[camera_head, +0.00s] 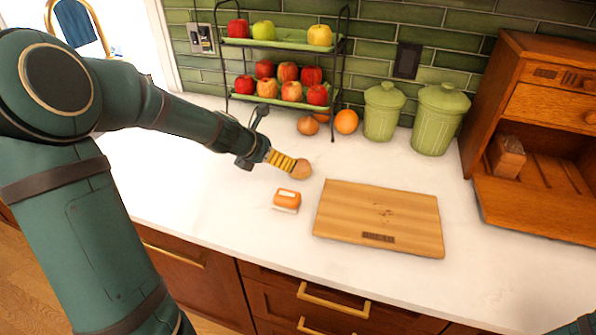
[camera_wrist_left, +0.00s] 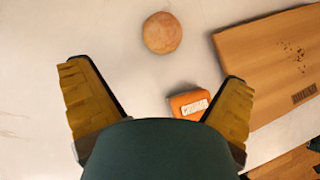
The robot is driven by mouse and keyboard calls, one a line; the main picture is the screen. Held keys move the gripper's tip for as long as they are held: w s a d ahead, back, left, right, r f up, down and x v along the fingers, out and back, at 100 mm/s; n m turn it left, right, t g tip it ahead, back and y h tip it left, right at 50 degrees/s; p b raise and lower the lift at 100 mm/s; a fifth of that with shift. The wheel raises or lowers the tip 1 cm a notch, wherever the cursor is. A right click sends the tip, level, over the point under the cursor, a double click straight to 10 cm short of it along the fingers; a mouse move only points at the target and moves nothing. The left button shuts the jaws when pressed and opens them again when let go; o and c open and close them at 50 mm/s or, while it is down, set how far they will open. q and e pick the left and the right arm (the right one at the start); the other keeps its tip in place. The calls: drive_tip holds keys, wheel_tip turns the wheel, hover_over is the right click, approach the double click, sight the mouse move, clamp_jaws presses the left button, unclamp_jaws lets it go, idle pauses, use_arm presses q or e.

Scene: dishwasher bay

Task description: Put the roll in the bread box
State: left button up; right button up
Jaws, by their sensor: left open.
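The round tan roll (camera_head: 301,169) lies on the white counter, left of the cutting board's top edge. It also shows in the left wrist view (camera_wrist_left: 162,33), ahead of the fingertips and apart from them. My left gripper (camera_head: 281,160) is open, with its yellow fingers spread and nothing between the tips (camera_wrist_left: 155,72). In the head view its fingers overlap the roll's left side. The wooden bread box (camera_head: 555,208) stands at the right with its front door folded down and its compartment open. A brown block-shaped item (camera_head: 507,157) is inside. My right gripper is not in view.
An orange block with a white label (camera_head: 287,200) lies just below the roll. The cutting board (camera_head: 380,217) lies to its right. A two-tier fruit rack (camera_head: 285,100), loose fruit (camera_head: 346,122) and green canisters (camera_head: 440,118) stand behind. Front counter is clear.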

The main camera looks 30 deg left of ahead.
sight(296, 166)
use_arm(q)
drive_tip(key=b+x, duration=0.1)
drive_tip(key=x, duration=0.7)
drive_tip(key=shift+w+d+f, duration=0.1)
drive_tip(key=shift+w, duration=0.1)
drive_tip(key=shift+d+x, duration=0.2)
drive_tip(key=shift+x, duration=2.45)
drive_tip(key=shift+s, duration=0.15)
drive_tip(key=c, duration=1)
